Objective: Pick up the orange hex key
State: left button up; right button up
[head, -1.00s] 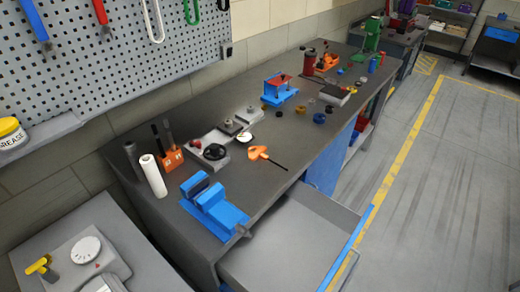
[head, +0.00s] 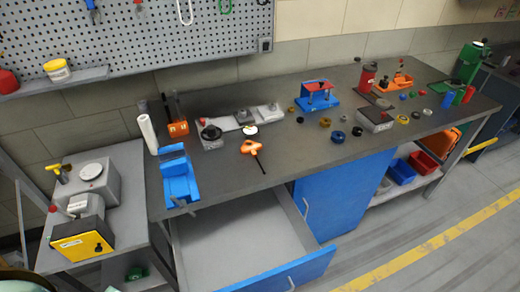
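The orange hex key (head: 251,147) lies on the dark workbench top (head: 225,177), near its front edge. Its orange handle points away and its thin dark shaft points toward the front edge. It lies to the right of the blue vise (head: 178,180) and in front of a grey device with a black knob (head: 211,133). Nothing covers it. Neither of my grippers shows in the head view.
An open drawer (head: 278,275) with a blue front juts out below the hex key. A side table with a grey and yellow machine (head: 83,243) stands at the left. A paper roll (head: 148,134) stands behind the vise. Free floor (head: 400,235) lies at the right.

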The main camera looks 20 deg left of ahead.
aim_at(255, 146)
jog(key=i+l+u, duration=0.2)
jog(key=l, duration=0.15)
jog(key=i+l+u, duration=0.15)
jog(key=l, duration=0.25)
jog(key=i+l+u, duration=0.2)
jog(key=l, duration=0.2)
jog(key=i+l+u, duration=0.2)
jog(key=l, duration=0.2)
jog(key=l+u, duration=0.15)
jog(key=l, duration=0.25)
jog(key=i+l+u, duration=0.45)
jog(key=l, duration=0.25)
jog(key=i+l+u, duration=0.2)
jog(key=l, duration=0.25)
jog(key=i+l, duration=0.15)
jog(key=i, duration=0.15)
